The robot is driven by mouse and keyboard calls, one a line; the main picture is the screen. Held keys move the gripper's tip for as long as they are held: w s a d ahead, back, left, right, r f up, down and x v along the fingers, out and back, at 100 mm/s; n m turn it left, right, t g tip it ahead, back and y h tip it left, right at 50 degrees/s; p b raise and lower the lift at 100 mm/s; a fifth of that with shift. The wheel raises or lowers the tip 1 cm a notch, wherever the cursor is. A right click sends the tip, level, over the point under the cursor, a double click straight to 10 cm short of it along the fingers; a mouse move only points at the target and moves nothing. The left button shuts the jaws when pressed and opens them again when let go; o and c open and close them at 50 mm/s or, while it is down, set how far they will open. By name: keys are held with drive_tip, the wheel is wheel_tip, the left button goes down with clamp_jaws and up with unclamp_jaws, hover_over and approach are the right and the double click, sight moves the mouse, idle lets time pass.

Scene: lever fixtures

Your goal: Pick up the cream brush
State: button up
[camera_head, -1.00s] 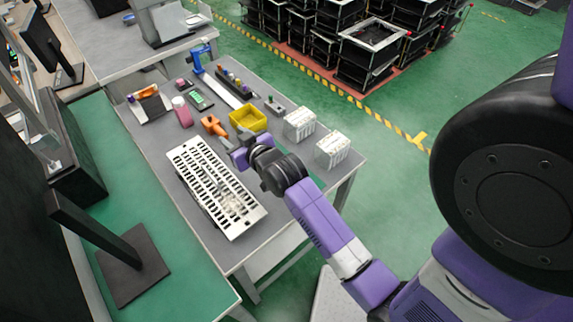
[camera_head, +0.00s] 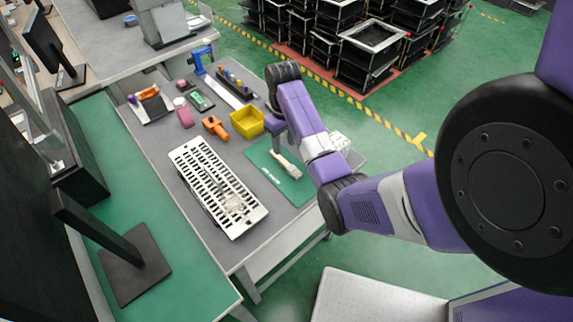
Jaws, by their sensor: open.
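A cream brush (camera_head: 289,164) lies on a green mat (camera_head: 262,157) at the right side of the grey table. My gripper (camera_head: 279,143) hangs downward from my raised wrist, close to the brush's upper end in the picture. Its fingers are small and partly hidden by my arm. It is open, and nothing shows in it. I cannot tell how high it is above the brush.
A yellow bin (camera_head: 247,122) and an orange tool (camera_head: 214,128) lie left of my gripper. A white slotted rack (camera_head: 216,187) fills the table's near part. A white box (camera_head: 340,141) is partly behind my arm. Stacked black crates (camera_head: 372,55) stand on the floor beyond.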

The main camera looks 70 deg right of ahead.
sight(282, 160)
drive_tip(key=f, duration=0.5)
drive_tip(key=f+p, duration=0.1)
drive_tip(key=f, duration=0.1)
drive_tip(key=shift+w+a+f, duration=0.15)
drive_tip(key=shift+w+a, duration=0.05)
drive_tip(key=shift+w, duration=0.15)
clamp_jaws()
